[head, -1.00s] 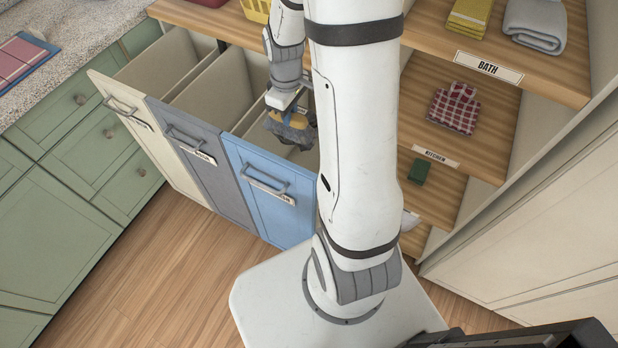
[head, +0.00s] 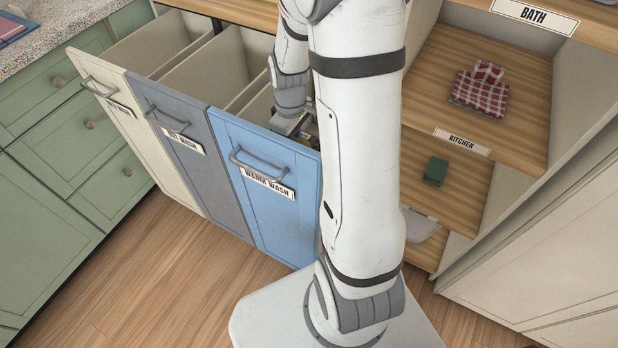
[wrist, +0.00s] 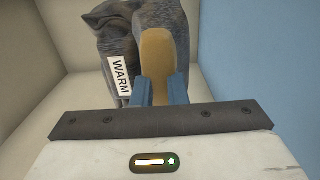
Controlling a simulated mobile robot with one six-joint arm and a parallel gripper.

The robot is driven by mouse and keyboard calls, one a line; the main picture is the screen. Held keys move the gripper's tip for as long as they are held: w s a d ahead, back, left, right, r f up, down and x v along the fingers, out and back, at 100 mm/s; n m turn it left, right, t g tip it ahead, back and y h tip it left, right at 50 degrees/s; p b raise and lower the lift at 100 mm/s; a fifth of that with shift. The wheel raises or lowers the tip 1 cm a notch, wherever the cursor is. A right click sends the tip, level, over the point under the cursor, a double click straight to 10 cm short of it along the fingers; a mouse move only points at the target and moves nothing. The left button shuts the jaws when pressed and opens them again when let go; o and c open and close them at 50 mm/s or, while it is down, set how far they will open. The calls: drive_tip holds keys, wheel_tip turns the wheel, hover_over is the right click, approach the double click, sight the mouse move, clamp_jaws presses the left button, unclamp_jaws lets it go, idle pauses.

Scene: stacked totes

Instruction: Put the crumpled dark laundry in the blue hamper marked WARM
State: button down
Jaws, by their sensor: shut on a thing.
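The blue hamper (head: 262,185), labelled WARM WASH, is pulled open at the right of a row of hampers. My gripper (wrist: 159,90) is down inside its opening, with my wrist just behind the front panel in the head view. In the wrist view my gripper is shut on the crumpled dark laundry (wrist: 118,40), a grey-blue bundle with a white WARM tag (wrist: 121,77). A tan strip (wrist: 157,50) shows between the blue fingers. Pale hamper walls and a blue panel (wrist: 245,60) surround the bundle. Whether it touches the bottom is unclear. The head view hides it.
A grey hamper (head: 178,145) and a cream hamper (head: 115,110) stand open to the left. Shelves at the right hold a checked cloth (head: 480,92) and a green item (head: 436,171). Green drawers (head: 70,150) are at far left.

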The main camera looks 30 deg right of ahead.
wheel_tip(320, 180, down, 18)
drive_tip(key=b, duration=0.4)
drive_tip(key=shift+r, duration=0.15)
drive_tip(key=shift+f, duration=0.25)
drive_tip(key=c, duration=1.5)
unclamp_jaws()
drive_tip(key=shift+o, duration=0.2)
drive_tip(key=shift+r, duration=0.1)
wheel_tip(320, 180, up, 12)
drive_tip(key=p, duration=0.3)
drive_tip(key=shift+r, duration=0.15)
